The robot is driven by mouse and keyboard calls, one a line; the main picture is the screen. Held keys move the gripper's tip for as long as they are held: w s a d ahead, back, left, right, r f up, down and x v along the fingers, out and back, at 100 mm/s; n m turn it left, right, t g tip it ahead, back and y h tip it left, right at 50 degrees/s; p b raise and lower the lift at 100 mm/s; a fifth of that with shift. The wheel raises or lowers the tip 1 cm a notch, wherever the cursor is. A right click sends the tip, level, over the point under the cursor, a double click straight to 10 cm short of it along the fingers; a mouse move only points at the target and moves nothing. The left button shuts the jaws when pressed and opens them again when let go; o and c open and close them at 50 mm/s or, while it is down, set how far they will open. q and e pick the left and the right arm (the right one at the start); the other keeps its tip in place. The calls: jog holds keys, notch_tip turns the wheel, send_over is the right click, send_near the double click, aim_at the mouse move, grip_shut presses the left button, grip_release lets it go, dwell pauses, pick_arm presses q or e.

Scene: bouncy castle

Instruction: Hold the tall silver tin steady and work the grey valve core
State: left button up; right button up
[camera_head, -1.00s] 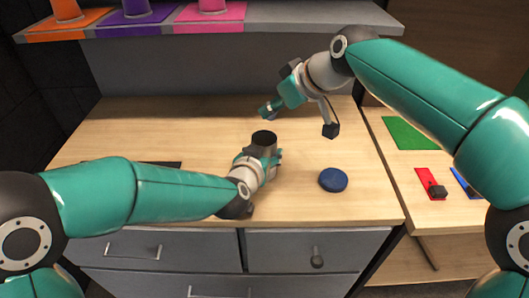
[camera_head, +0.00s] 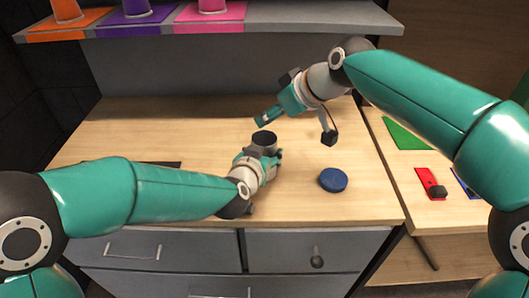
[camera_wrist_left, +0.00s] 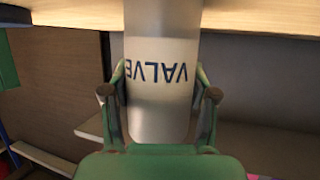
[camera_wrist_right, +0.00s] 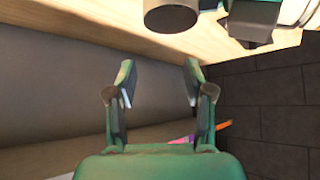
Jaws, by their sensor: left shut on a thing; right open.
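The tall silver tin (camera_head: 264,146) stands upright on the wooden worktop, its top dark. The left wrist view shows its pale metal side (camera_wrist_left: 162,50) with the word VALVE upside down. My left gripper (camera_head: 263,160) is shut on the tin, with a finger on each side. My right gripper (camera_head: 267,117) is open and empty, just above and behind the tin's top in the head view. In the right wrist view the tin's dark top (camera_wrist_right: 172,17) lies beyond the open fingers (camera_wrist_right: 158,72). I cannot make out the grey valve core in any view.
A blue disc (camera_head: 333,180) lies on the worktop right of the tin. A side table holds a green mat (camera_head: 405,134) and a red mat (camera_head: 428,178) with a small black object (camera_head: 438,192). A shelf (camera_head: 290,18) with coloured mats crosses the back. The worktop's left is mostly clear.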

jog(key=v, duration=1.2)
jog(key=shift+f, duration=0.15)
dwell(0.3)
pick_arm(q)
jog(key=o, duration=1.3)
